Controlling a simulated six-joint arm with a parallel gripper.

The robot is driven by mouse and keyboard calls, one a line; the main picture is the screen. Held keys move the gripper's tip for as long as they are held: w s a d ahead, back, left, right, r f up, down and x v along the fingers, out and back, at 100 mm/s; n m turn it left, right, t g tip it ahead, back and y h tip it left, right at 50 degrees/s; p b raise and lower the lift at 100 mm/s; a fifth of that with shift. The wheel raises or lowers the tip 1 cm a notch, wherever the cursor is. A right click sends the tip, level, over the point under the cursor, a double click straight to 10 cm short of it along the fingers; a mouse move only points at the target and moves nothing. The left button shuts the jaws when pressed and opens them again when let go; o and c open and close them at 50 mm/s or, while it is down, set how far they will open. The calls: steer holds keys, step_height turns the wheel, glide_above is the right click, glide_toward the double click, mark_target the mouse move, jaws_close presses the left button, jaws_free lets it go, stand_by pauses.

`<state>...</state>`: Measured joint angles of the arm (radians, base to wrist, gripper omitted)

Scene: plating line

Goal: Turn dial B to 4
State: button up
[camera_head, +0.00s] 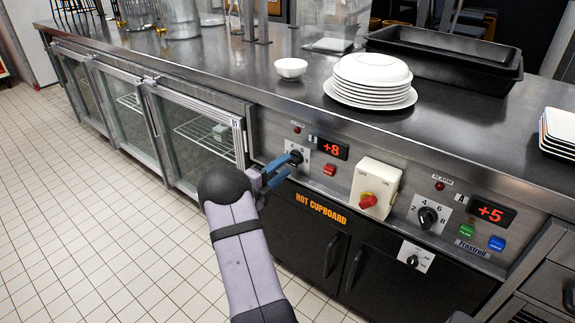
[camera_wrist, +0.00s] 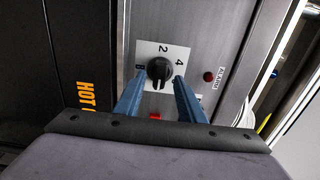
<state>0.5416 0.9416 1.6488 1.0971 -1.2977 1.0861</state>
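Dial B (camera_head: 295,157) is a black knob on a white plate on the counter's front panel, left of a red display (camera_head: 333,148) reading +8. My gripper (camera_head: 279,170) is in front of it, its blue fingers reaching toward the knob. In the wrist view the knob (camera_wrist: 159,70) sits between the two fingertips (camera_wrist: 160,79). The fingers are apart, with a gap showing on each side of the knob. The numbers 2 and 4 are readable on the plate; a light mark on the knob points toward the bottom of that view.
A red button (camera_head: 330,169) is below the display. White plates (camera_head: 371,83) and a bowl (camera_head: 290,68) stand on the counter.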

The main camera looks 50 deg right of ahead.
mark_target(293, 160)
steer(key=shift+d, duration=1.3)
jaws_close()
